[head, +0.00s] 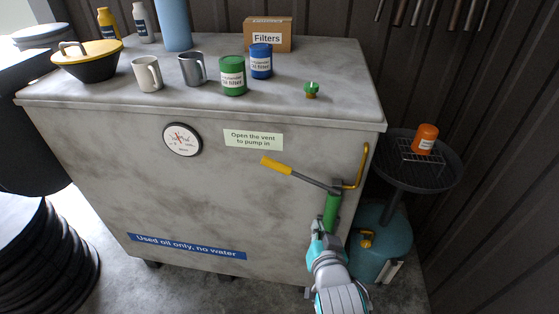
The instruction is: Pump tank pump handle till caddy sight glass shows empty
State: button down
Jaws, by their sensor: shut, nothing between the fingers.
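The tank (90,165) is a big grey box with a flat top. Its pump handle, a grey lever with a yellow grip (276,165), points left and slightly up from a green pump body (331,208) on the front face. My gripper (319,224) is shut and empty, low by the green pump body and below the lever; I cannot tell whether it touches the pump. The teal caddy (397,234) stands on the floor to the right, partly behind my arm. A pale upright strip (390,272) on it may be the sight glass; its level is unreadable.
A green vent cap (311,89) sits on the tank top near mugs, filters and bottles. A yellow bent pipe (361,166) rises right of the pump. The caddy's black pan (385,171) holds an orange filter (425,138). A dial gauge (182,139) is on the front.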

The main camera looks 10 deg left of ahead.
jog(key=w+a+r+m, duration=0.1)
jog(key=w+a+r, duration=0.2)
jog(key=r, duration=0.5)
jog(key=w+a+r+m, duration=0.1)
jog(key=w+a+r, duration=0.2)
jog(key=a+r, duration=0.2)
notch_tip(320, 180, up, 3)
jog(key=shift+w+f, duration=0.15)
jog(key=shift+w, duration=0.15)
